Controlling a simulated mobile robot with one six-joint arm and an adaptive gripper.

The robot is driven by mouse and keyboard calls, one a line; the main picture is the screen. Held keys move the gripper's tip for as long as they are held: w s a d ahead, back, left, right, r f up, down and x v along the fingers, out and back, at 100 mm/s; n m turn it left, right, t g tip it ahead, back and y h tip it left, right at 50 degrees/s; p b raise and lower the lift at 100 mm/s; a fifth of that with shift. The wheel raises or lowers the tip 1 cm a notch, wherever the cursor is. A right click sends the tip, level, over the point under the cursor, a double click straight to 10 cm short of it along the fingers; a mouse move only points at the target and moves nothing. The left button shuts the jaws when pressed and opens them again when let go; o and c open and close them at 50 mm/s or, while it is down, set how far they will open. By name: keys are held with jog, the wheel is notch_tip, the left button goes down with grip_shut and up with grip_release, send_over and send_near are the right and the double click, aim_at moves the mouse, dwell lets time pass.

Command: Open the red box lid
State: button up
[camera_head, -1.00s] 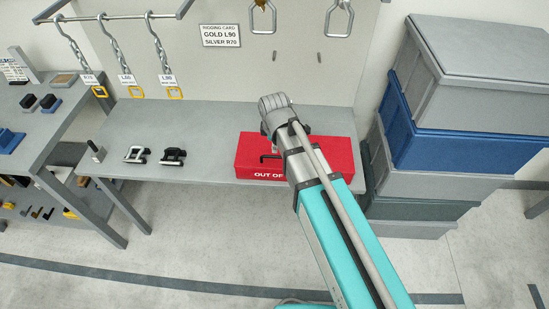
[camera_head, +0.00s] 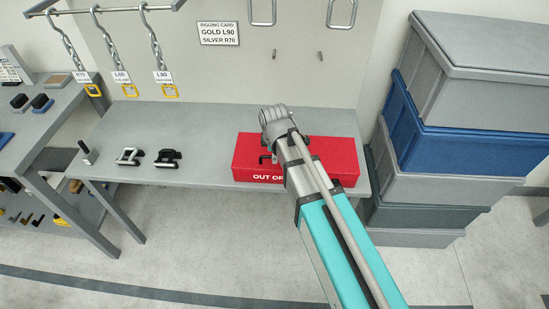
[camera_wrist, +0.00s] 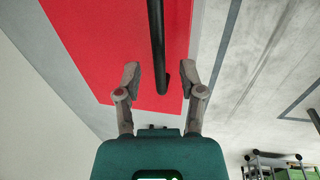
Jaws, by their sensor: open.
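The red box (camera_head: 246,154) sits shut on the grey bench, with white lettering on its front, partly hidden by my arm. A dark bar handle (camera_head: 266,157) shows on it, left of my wrist. In the wrist view the red box (camera_wrist: 85,40) fills the upper left, and the black handle (camera_wrist: 157,45) runs down between my fingers. My gripper (camera_wrist: 160,77) is open, one finger on each side of the handle, with gaps visible to both. I cannot tell how far the fingertips are from the lid.
Two clamp-like fittings, one silver (camera_head: 129,156) and one black (camera_head: 168,158), lie on the bench (camera_head: 205,125) to the left. Stacked grey and blue crates (camera_head: 455,130) stand close at the right. Chains with tags (camera_head: 159,55) hang at the upper left.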

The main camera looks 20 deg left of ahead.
jog(key=shift+f, duration=0.35)
grip_shut()
jog(key=shift+w+a, duration=0.1)
jog(key=shift+a, duration=0.2)
jog(key=shift+d, duration=0.2)
jog(key=shift+d+r, duration=0.1)
jog(key=shift+d, duration=0.05)
